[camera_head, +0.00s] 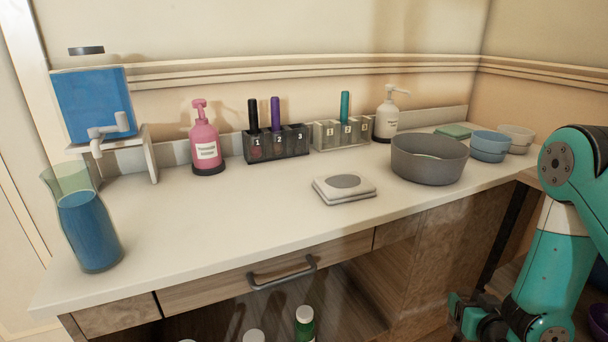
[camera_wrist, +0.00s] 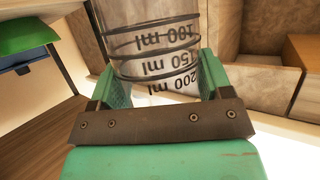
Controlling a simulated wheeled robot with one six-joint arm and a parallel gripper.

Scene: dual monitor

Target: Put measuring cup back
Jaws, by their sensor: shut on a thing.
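The clear measuring cup (camera_wrist: 152,48) shows in the wrist view, with black rings and 100 ml, 150 ml and 200 ml markings that read upside down. My gripper (camera_wrist: 158,82) is shut on it, with one green finger on each side. The top of the picture cuts off the cup's far end. What is inside the cup, if anything, I cannot tell. In the head view my teal arm is at the right edge, and I cannot make out the cup there.
The white counter (camera_head: 230,215) holds a blue-filled jug (camera_head: 92,235), a dispenser (camera_head: 92,103), a pink pump bottle (camera_head: 205,150), two slotted racks, a scale (camera_head: 343,188) and a grey bowl (camera_head: 428,160). Its front middle is clear. A drawer handle (camera_head: 283,275) sticks out below.

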